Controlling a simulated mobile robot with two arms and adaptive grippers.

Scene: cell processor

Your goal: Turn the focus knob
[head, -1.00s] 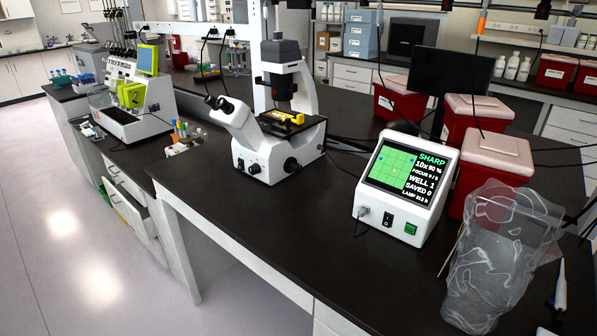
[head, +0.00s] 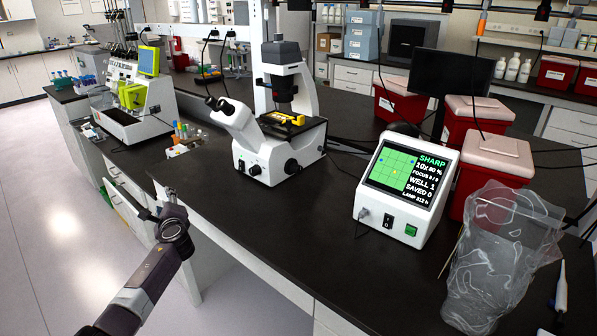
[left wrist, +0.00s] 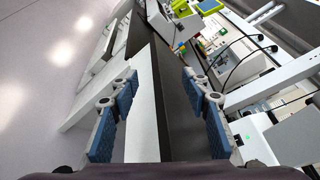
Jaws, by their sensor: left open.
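The white microscope (head: 252,150) stands on the black bench in the middle of the head view. Its dark round focus knob (head: 291,166) is on the side of the base, facing front right. My left gripper (head: 168,194) is at the bench's front edge, left of the microscope and well apart from the knob. In the left wrist view my left gripper (left wrist: 159,80) is open and empty, its blue-padded fingers wide apart. The knob cannot be made out there. My right gripper is not in view.
A display box (head: 408,190) reading SHARP and WELL 1 stands right of the microscope. A clear bag (head: 500,255) and red bins (head: 480,155) are further right. A small rack (head: 184,140) sits left. The bench front (head: 270,220) is clear.

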